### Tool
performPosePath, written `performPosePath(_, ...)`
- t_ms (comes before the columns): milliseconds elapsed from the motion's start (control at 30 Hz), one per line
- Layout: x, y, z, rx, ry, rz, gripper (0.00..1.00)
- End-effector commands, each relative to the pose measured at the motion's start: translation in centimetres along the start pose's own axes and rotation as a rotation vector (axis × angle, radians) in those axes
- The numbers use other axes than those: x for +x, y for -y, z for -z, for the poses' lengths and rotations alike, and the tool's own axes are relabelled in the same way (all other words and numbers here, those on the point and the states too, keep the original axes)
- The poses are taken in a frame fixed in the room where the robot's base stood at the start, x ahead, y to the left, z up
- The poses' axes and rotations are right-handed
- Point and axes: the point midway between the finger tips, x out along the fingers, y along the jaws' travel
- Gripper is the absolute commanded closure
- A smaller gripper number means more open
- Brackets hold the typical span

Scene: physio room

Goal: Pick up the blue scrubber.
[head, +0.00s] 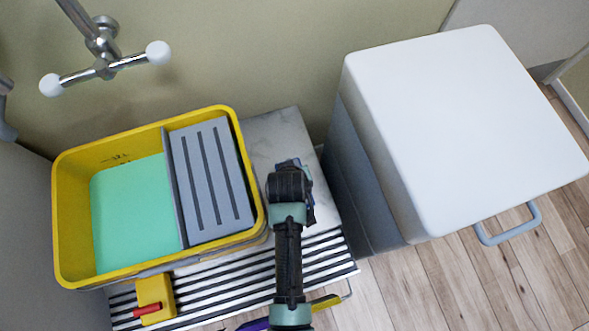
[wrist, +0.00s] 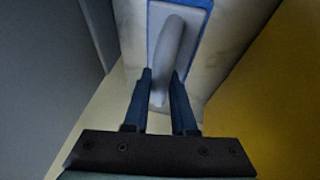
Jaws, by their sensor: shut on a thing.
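The blue scrubber shows in the wrist view as a pale grey handle (wrist: 174,45) on a flat plate with a blue edge (wrist: 207,4). My gripper (wrist: 161,82) has its two dark blue fingers on either side of the handle's near end and is shut on it. In the head view my gripper (head: 292,178) points down over the grey counter, just right of the yellow basin. I cannot tell whether the scrubber is clear of the counter.
The yellow basin (head: 66,225) with green water and a grey slotted insert (head: 212,180) stands close on the left. A white-lidded bin (head: 465,120) stands close on the right. A yellow block with a red part (head: 154,298) lies on the striped drainer (head: 240,275). A tap is above.

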Motion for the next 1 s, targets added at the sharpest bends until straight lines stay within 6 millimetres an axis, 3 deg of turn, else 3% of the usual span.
performPosePath(233,-1.0,-0.2,0.5,0.000,-0.003,-0.001,1.00)
performPosePath(500,-6.0,-1.3,2.6,0.000,-0.005,-0.001,1.00)
performPosePath(700,-8.5,-1.9,3.6,0.000,-0.003,-0.001,1.00)
performPosePath(1000,-9.1,-2.0,3.8,0.000,-0.002,-0.001,1.00)
